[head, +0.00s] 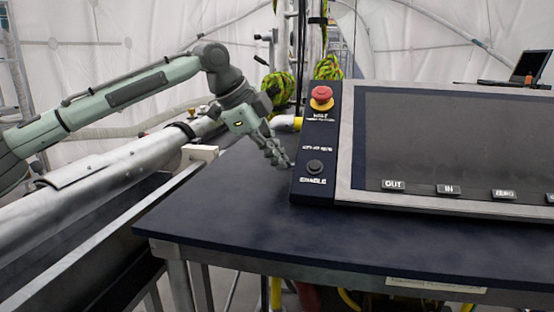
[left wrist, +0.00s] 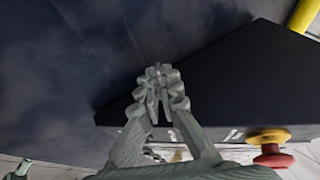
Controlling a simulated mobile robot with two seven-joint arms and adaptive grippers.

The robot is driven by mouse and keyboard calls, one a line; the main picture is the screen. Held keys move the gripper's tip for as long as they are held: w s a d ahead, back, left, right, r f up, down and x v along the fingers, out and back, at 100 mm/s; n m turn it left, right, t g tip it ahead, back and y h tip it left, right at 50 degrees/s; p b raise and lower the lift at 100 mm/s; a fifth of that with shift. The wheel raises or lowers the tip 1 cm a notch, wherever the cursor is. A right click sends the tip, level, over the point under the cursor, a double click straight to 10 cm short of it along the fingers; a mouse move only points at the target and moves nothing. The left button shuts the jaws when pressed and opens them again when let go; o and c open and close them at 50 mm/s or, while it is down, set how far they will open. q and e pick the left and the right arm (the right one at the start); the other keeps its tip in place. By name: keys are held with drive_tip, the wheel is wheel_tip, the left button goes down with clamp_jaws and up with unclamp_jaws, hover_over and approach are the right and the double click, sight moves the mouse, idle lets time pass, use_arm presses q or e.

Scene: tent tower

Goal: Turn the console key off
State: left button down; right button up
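The console (head: 345,150) stands on the dark table, with a black strip down its left side. The strip carries a red mushroom button (head: 321,97) on a yellow collar, labelled HALT. Below it is a round black knob (head: 315,167) above the word ENABLE; I cannot make out a key in it. My left gripper (head: 284,162) points down just left of the strip, near its lower half. Its fingers are together with nothing visible between them. In the left wrist view the fingertips (left wrist: 158,72) meet beside the console's dark side (left wrist: 205,75), and the red button (left wrist: 273,158) shows. My right gripper is out of view.
The dark table top (head: 240,215) is clear in front of the console. A laptop (head: 525,72) sits behind it at the right. A grey metal pipe (head: 110,180) runs along the left under my arm. Yellow-green rope (head: 278,88) hangs behind.

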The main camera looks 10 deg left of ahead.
use_arm(q)
drive_tip(key=g, duration=0.3)
drive_tip(key=shift+w+n, duration=0.4)
drive_tip(key=shift+w+g, duration=0.1)
drive_tip(key=shift+g, duration=0.7)
drive_tip(key=c, duration=1.8)
unclamp_jaws()
drive_tip(key=shift+o, duration=0.2)
drive_tip(key=shift+r, duration=0.15)
drive_tip(key=v, duration=1.2)
drive_tip(key=shift+w, duration=0.2)
drive_tip(key=shift+d, duration=0.1)
